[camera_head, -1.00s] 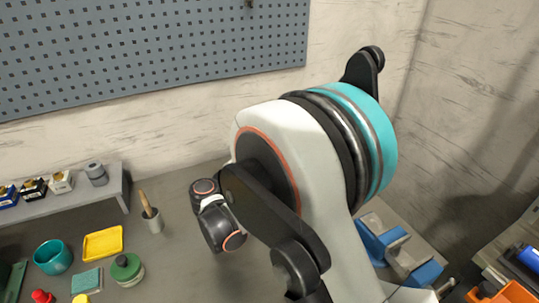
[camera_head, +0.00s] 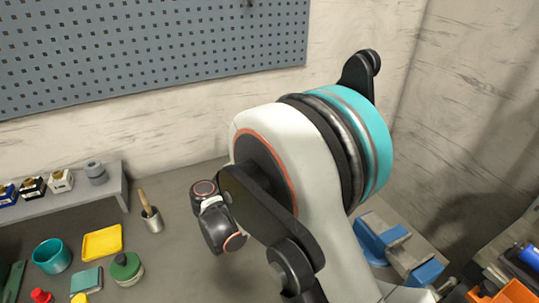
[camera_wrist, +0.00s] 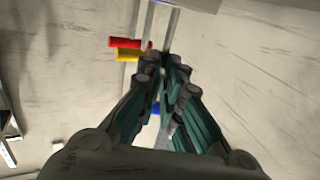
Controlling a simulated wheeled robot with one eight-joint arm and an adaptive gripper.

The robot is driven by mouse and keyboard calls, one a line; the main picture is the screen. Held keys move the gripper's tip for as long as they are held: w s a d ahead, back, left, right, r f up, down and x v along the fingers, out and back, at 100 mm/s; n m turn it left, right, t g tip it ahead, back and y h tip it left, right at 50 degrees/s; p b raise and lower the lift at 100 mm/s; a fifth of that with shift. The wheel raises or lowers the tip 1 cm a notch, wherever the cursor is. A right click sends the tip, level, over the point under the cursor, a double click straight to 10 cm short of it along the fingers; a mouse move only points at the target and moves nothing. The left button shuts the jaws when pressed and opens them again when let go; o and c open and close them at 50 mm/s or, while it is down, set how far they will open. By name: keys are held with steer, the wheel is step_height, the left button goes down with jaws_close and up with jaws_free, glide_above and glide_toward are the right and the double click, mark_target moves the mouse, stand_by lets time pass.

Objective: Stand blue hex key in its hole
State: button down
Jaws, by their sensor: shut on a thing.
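My gripper (camera_wrist: 164,66) shows in the wrist view, its two dark green fingers close together at the tips. A small patch of blue, taken as the blue hex key (camera_wrist: 156,108), shows between the fingers, which are shut on it. Most of the key is hidden by the fingers. A red piece (camera_wrist: 130,43) and a yellow piece (camera_wrist: 127,55) lie just left of the fingertips, close to a pale metal upright. The key's hole cannot be made out. In the head view my arm covers the gripper and the work spot.
In the head view, a blue vise (camera_head: 385,240) stands behind my arm at right.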

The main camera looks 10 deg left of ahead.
steer(key=shift+f, duration=1.2)
steer(key=shift+r, duration=0.2)
steer(key=shift+r+p, duration=0.6)
steer(key=shift+r, duration=0.6)
steer(key=shift+b, duration=0.45)
stand_by(1.0)
steer(key=shift+f+b, duration=0.3)
steer(key=shift+f, duration=1.1)
steer(key=c, duration=1.7)
jaws_free()
steer(key=shift+s, duration=0.1)
steer(key=v, duration=1.2)
steer(key=shift+a, duration=0.1)
